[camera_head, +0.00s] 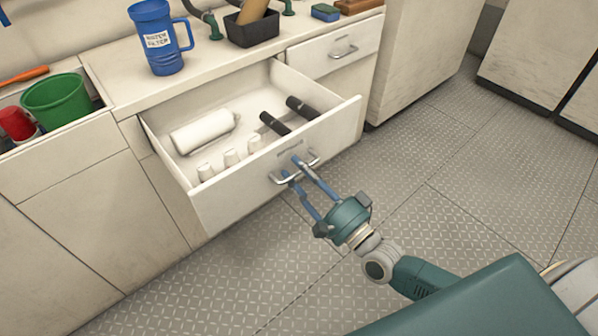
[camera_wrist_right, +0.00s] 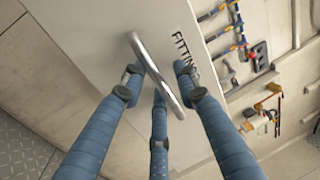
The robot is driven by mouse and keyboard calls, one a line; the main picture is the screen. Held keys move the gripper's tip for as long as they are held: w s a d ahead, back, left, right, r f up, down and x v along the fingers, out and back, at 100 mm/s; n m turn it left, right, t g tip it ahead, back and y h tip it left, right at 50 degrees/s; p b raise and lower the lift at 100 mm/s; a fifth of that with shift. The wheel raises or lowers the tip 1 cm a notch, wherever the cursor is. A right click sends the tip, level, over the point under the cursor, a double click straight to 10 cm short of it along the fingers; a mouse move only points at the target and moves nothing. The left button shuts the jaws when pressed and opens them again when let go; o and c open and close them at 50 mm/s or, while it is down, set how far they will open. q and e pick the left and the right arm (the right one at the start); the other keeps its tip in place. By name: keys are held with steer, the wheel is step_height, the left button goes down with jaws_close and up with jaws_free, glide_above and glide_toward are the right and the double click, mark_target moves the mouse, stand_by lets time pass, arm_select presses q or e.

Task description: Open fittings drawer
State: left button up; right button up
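The fittings drawer (camera_head: 236,196) is pulled well out of the white cabinet in the head view. It holds a white cylinder (camera_head: 203,132), small white pieces and two black cylinders (camera_head: 275,123). My right gripper (camera_head: 293,168) is at its metal bar handle (camera_head: 283,181), with its blue fingers around the bar. In the right wrist view the handle (camera_wrist_right: 150,62) runs diagonally between the fingers, and part of the lettering "FITTIN" (camera_wrist_right: 185,48) shows on the drawer front. My left gripper is not in view.
A shut drawer (camera_head: 340,45) is at the right. A blue jug (camera_head: 158,42) and a black tray (camera_head: 252,28) stand on the counter. A green bucket (camera_head: 56,101) and a red cup (camera_head: 16,124) sit in a recess at the left. The metal floor (camera_head: 440,185) is clear.

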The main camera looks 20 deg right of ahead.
steer(key=shift+f, duration=0.1)
steer(key=v, duration=1.2)
